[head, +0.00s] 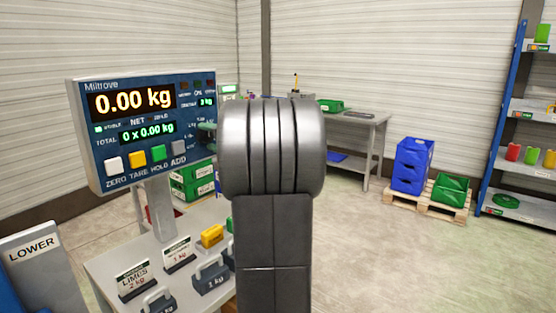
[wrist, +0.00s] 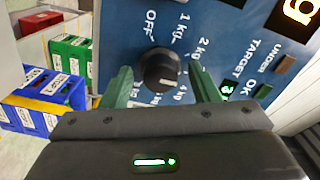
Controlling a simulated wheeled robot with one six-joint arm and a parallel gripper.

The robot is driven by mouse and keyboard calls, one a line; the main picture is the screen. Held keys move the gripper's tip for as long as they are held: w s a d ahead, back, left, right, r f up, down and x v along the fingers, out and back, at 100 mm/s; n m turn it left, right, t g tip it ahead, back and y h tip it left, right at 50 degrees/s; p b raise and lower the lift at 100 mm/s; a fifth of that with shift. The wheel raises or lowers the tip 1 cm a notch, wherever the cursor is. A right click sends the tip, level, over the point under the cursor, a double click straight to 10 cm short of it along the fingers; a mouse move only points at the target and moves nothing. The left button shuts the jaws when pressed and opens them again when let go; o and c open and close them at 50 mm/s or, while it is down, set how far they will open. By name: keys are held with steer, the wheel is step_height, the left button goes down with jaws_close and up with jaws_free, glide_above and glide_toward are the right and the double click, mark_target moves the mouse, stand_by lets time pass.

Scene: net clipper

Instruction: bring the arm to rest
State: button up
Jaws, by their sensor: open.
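My gripper (wrist: 160,72) is open in the wrist view, with one green finger on each side of the black selector knob (wrist: 159,70). A gap shows between the knob and each finger. The knob sits on the blue scale panel (wrist: 105,25), among the labels OFF, 1 kg and 2 kg. In the head view the panel (head: 150,160) reads 0.00 kg and 0 x 0.00 kg, with a small 3 kg target display. My grey arm fills the middle of the head view and hides the knob and most of my gripper.
A bench (head: 110,268) below the panel holds price cards, dark weights and a yellow block (head: 212,235). A shelf rack (head: 505,120) stands far right. The floor between is clear.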

steer(key=n+p, duration=0.2)
steer(key=n, duration=0.4)
steer(key=shift+r+n, duration=0.1)
steer(key=shift+n, duration=0.2)
steer(key=n+p, duration=0.3)
steer(key=shift+n+p, duration=0.35)
steer(key=shift+n, duration=0.05)
steer(key=shift+n+p, duration=0.3)
